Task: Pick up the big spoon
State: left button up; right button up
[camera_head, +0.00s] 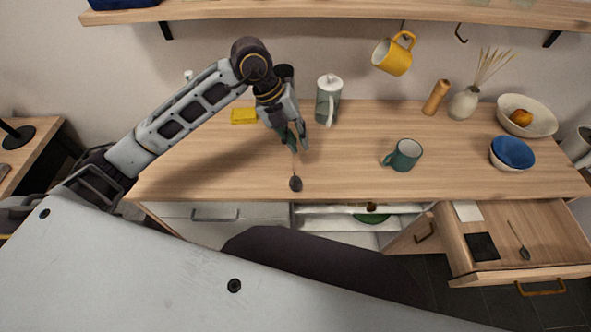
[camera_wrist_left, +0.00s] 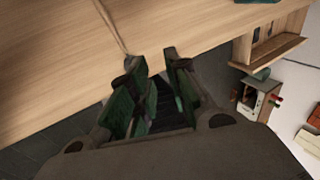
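A long spoon lies on the wooden counter in the head view, its dark bowl (camera_head: 295,184) near the front edge and its thin handle running back toward my left gripper (camera_head: 293,138). The left gripper points down over the counter with its fingers apart. In the left wrist view the thin handle (camera_wrist_left: 108,22) comes from the top edge to the left finger of the gripper (camera_wrist_left: 156,64). The gap between the fingers looks empty; whether the finger touches the handle I cannot tell. A smaller-looking spoon (camera_head: 523,252) lies in the open drawer. My right gripper is not in view.
Behind the gripper stand a lidded pitcher (camera_head: 328,98) and a yellow block (camera_head: 244,116). A green mug (camera_head: 403,155), a blue bowl (camera_head: 512,152) and a fruit bowl (camera_head: 540,115) are to the right. The open drawer (camera_head: 560,232) sticks out at right front. The counter's left part is clear.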

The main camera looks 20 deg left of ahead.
pick_arm(q)
jog(key=a+y, duration=0.1)
jog(key=w+a, duration=0.1)
jog(key=a, duration=0.1)
jog(key=a+n+y, duration=0.1)
jog(key=a, duration=0.1)
jog(key=shift+w+a+f+y, duration=0.2)
jog(key=shift+w+y, duration=0.1)
jog(key=shift+w, duration=0.1)
send_over(293, 166)
jog(key=a, duration=0.2)
jog(key=shift+w+f, duration=0.25)
jog(key=shift+f, duration=1.85)
jog(key=shift+w+f, duration=0.2)
jog(key=shift+f, duration=1.9)
